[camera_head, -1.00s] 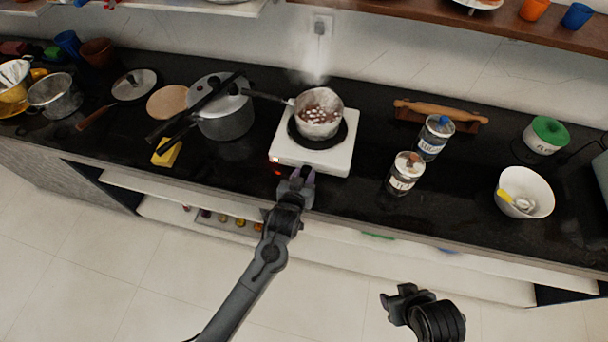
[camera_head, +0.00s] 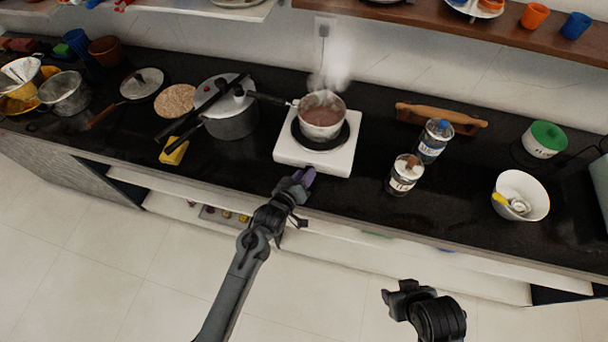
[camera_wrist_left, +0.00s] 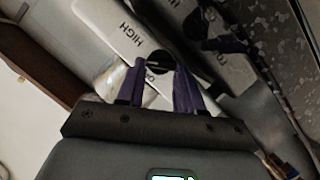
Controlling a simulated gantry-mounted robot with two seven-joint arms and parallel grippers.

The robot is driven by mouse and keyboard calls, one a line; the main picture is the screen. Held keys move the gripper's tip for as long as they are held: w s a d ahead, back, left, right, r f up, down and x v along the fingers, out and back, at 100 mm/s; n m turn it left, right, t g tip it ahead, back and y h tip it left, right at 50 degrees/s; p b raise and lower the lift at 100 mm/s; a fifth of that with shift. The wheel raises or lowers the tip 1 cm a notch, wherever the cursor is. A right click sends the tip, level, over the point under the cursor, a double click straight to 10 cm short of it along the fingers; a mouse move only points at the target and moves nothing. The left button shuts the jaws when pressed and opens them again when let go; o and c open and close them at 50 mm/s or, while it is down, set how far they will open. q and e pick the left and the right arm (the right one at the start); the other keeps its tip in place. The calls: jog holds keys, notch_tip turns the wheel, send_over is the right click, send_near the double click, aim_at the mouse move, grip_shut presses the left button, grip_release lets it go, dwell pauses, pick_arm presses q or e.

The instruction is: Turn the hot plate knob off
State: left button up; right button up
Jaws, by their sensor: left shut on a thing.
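The white hot plate (camera_head: 343,163) stands on the black counter, with a steaming pot (camera_head: 321,117) of brown contents on its dark burner. My left gripper (camera_head: 304,177) is at its front edge, near the front left corner. In the left wrist view, the round black knob (camera_wrist_left: 160,61) shows beyond and between the two purple fingertips (camera_wrist_left: 155,84), and the fingers are shut on it. The word HIGH is printed on the panel beside it. No red light shows on the front now. My right gripper (camera_head: 397,301) is low in the head view, away from the counter; its fingers are unclear.
A lidded pressure cooker (camera_head: 231,119) stands close to the left of the hot plate. The counter in front of the cooker is mostly clear.

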dwell(0.3)
pick_arm(q)
jog(key=o, duration=1)
jog(key=shift+o, duration=0.2)
jog(key=p+v, duration=0.2)
jog(key=v, duration=0.9)
